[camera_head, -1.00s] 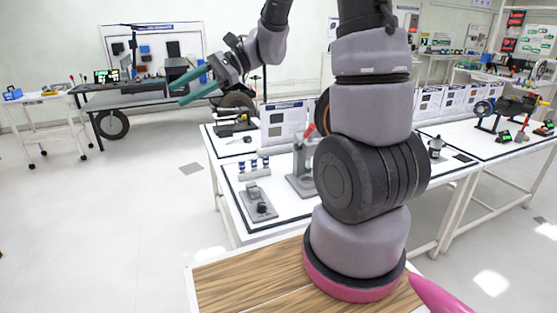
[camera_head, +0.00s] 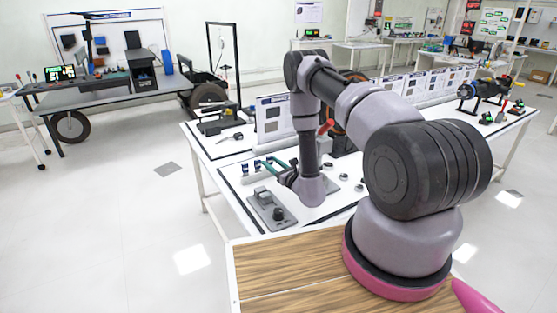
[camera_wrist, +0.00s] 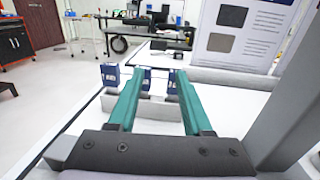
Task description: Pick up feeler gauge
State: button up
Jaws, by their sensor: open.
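I cannot tell for sure which thing is the feeler gauge. Small blue items stand upright in a row on a pale block (camera_wrist: 152,108) on the white table; the left one (camera_wrist: 110,76) is clear in the wrist view, left of my left finger. Another blue item (camera_wrist: 147,80) shows between my fingers, and one is partly hidden by the right finger. My gripper (camera_wrist: 158,76) has its teal fingers spread and empty. In the head view my gripper (camera_head: 264,166) is low over the table by this row, which it partly hides.
A grey fixture with a black knob (camera_head: 278,214) sits at the table's near edge. Display panels (camera_head: 273,119) stand behind. A grey post (camera_wrist: 292,115) rises close to my gripper's right. Small rings (camera_head: 342,178) lie to the right. Open floor is to the left.

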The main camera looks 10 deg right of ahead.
aim_at(271, 162)
jog(key=f, duration=0.1)
jog(key=d+f+h, duration=0.1)
jog(key=d+f+m+h, duration=0.1)
jog(key=shift+s+d, duration=0.2)
jog(key=shift+s, duration=0.05)
jog(key=x, duration=0.4)
jog(key=shift+w, duration=0.35)
jog(key=shift+x, duration=2.95)
jog(key=shift+s+r, duration=0.1)
jog(key=shift+r, duration=0.05)
grip_shut()
